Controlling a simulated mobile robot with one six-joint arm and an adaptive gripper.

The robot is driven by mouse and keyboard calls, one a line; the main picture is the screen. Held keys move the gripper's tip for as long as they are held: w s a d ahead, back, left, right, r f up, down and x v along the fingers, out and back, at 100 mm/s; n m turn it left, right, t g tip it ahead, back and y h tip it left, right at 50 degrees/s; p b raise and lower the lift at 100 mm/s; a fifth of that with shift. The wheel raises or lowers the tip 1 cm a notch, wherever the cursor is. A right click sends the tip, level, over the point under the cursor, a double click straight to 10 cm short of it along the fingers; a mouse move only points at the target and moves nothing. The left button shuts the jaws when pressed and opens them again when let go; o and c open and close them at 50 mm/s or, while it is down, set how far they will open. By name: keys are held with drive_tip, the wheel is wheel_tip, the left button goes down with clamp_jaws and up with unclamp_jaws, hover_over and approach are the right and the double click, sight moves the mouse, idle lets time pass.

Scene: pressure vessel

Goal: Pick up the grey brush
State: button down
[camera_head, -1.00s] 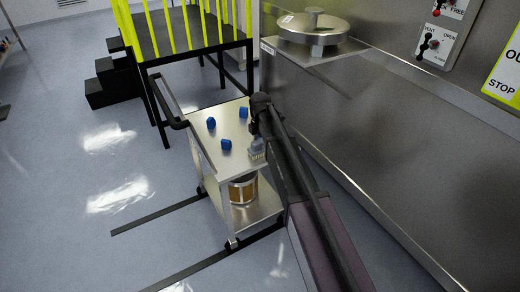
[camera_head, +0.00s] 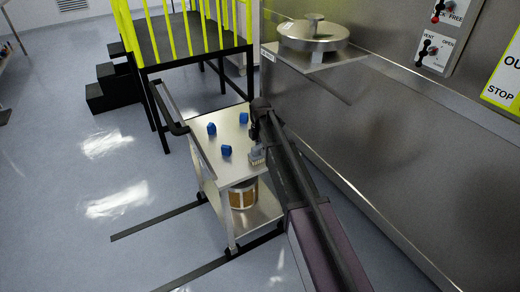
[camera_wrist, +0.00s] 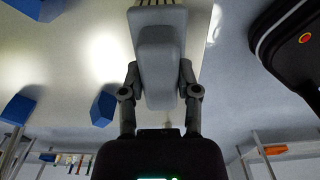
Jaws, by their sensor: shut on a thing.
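The grey brush (camera_wrist: 160,50) fills the upper middle of the wrist view, its pale bristles at the top edge of the picture. My gripper (camera_wrist: 160,80) has a finger on each side of the brush's grey body and is shut on it. In the head view the brush (camera_head: 257,156) shows at the right edge of the trolley top, partly hidden by my arm. I cannot tell whether the brush still touches the trolley.
Several blue pieces (camera_head: 226,150) stand on the steel trolley (camera_head: 205,162). A drum-like container (camera_head: 243,195) sits on its lower shelf. The steel vessel wall (camera_head: 400,150) runs close along the right, with a round lid (camera_head: 313,36). The floor at left is mostly clear.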

drive_tip(key=shift+r+p, duration=1.85)
drive_tip(key=shift+r, duration=0.05)
drive_tip(key=s+d, duration=0.4)
drive_tip(key=s, duration=1.1)
drive_tip(key=shift+s+r+p, duration=0.25)
drive_tip(key=shift+r+p, duration=0.2)
